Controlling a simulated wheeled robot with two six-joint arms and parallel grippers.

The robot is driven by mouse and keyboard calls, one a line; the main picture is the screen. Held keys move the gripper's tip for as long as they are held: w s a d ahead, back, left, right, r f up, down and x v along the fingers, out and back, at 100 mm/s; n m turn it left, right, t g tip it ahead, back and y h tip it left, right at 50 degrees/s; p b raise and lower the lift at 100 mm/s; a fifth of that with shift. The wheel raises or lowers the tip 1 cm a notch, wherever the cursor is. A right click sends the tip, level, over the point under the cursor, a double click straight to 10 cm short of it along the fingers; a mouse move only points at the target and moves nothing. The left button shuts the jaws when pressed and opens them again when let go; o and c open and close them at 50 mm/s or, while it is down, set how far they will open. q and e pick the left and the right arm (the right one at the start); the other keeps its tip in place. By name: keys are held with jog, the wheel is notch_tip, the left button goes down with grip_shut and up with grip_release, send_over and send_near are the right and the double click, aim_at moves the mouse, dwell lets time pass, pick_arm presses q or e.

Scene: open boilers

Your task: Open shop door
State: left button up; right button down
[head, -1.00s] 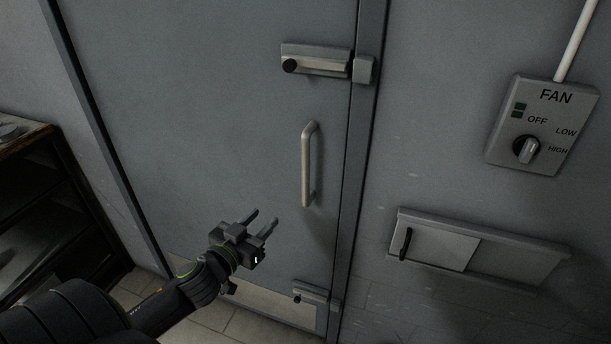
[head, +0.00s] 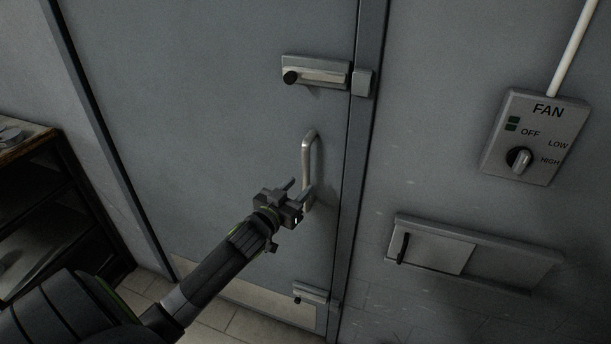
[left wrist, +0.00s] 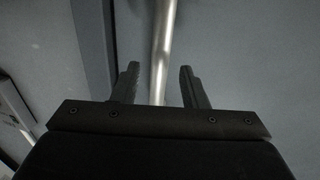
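The grey shop door (head: 200,110) stands closed in its frame in the head view. Its upright metal handle (head: 308,158) is near the right edge of the door. An upper bolt (head: 318,72) sits above the handle and a lower bolt (head: 311,291) near the floor; both knobs are at the left. My left gripper (head: 298,188) is open at the lower part of the handle. In the left wrist view the handle bar (left wrist: 162,50) runs between the two open fingers (left wrist: 160,85), with gaps on both sides. My right gripper is not in view.
On the wall right of the door are a fan switch box (head: 535,137) and a low sliding hatch (head: 475,252) with a dark handle. A dark shelf unit (head: 60,215) stands at the left. The tiled floor (head: 225,318) shows below the door.

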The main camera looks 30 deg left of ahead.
aim_at(304, 182)
pick_arm(q)
jog(key=shift+w+a+p, duration=0.1)
jog(key=shift+w+p, duration=0.3)
jog(key=shift+w, duration=1.75)
jog(key=shift+c, duration=0.4)
grip_shut()
